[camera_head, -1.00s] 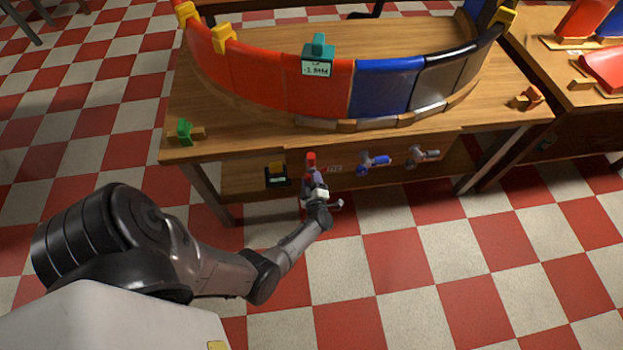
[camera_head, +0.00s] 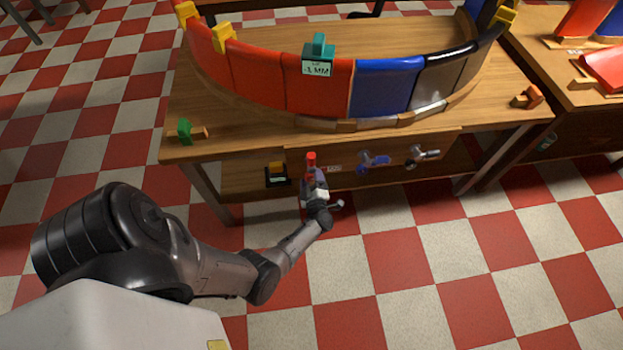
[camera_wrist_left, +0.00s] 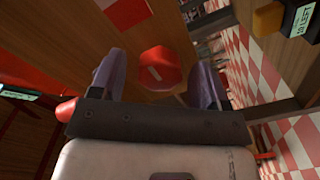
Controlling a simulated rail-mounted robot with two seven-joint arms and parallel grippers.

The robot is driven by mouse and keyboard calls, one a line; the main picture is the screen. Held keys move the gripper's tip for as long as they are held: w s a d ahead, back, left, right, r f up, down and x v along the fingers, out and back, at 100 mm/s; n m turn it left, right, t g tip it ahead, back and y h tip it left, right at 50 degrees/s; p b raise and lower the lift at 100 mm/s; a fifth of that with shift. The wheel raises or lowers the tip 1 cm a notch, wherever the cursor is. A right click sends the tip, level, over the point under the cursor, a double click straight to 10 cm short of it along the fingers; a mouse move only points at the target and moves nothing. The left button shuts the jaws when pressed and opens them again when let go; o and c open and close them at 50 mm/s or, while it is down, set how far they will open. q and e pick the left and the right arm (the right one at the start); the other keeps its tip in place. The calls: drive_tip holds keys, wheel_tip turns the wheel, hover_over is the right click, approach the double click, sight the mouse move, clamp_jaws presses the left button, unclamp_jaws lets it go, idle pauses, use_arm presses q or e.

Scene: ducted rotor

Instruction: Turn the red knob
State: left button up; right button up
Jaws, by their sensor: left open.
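The red knob (camera_head: 311,160) is on the front panel below the tabletop, left of the blue handle. In the left wrist view the red knob (camera_wrist_left: 160,68) is a rounded red piece with a pale mark on its face. My left gripper (camera_head: 313,180) is at the panel, right at the knob, and its wrist hides part of it. In the left wrist view my left gripper (camera_wrist_left: 158,85) is open, with one purple-grey finger on each side of the knob. I cannot tell whether the fingers touch it. My right gripper is not in view.
A blue handle (camera_head: 373,160) and a grey handle (camera_head: 422,155) are to the right on the same panel. A yellow-and-black device (camera_head: 277,174) is to the left. The wooden table (camera_head: 240,140) overhangs the panel and carries a curved coloured wall. Checkered floor is open in front.

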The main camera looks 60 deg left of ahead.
use_arm(q)
drive_tip(key=p+v, duration=0.1)
drive_tip(key=v, duration=0.6)
drive_tip(key=shift+d, duration=0.15)
idle(0.5)
